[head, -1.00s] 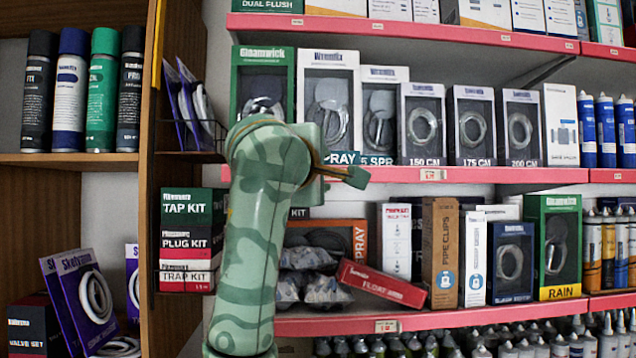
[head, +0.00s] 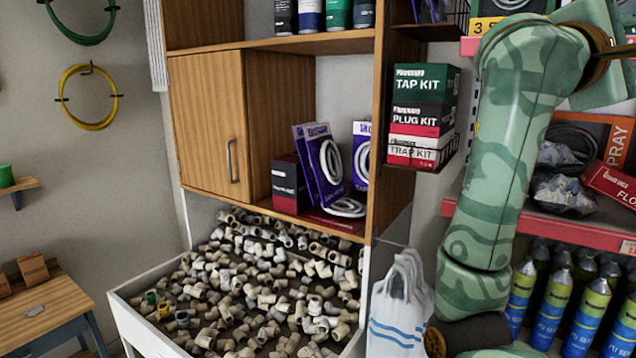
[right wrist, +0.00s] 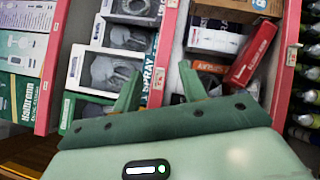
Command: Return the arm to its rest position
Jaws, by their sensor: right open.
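My right arm (head: 505,150), green with a camouflage pattern, rises along the right side of the head view, in front of the pink-edged shelves. Its upper end reaches the right edge of the picture, and the gripper's fingers cannot be made out there. In the right wrist view my right gripper (right wrist: 160,90) is open. Its two green fingers stand apart with nothing held between them, facing shelves of boxed goods. My left gripper is in neither view.
A red float box (head: 612,183) leans on the shelf behind the arm. Stacked kit boxes (head: 421,112) stand left of the arm. A white bag (head: 402,305) hangs close to its lower part. A bin (head: 150,325) of pipe fittings is at lower left.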

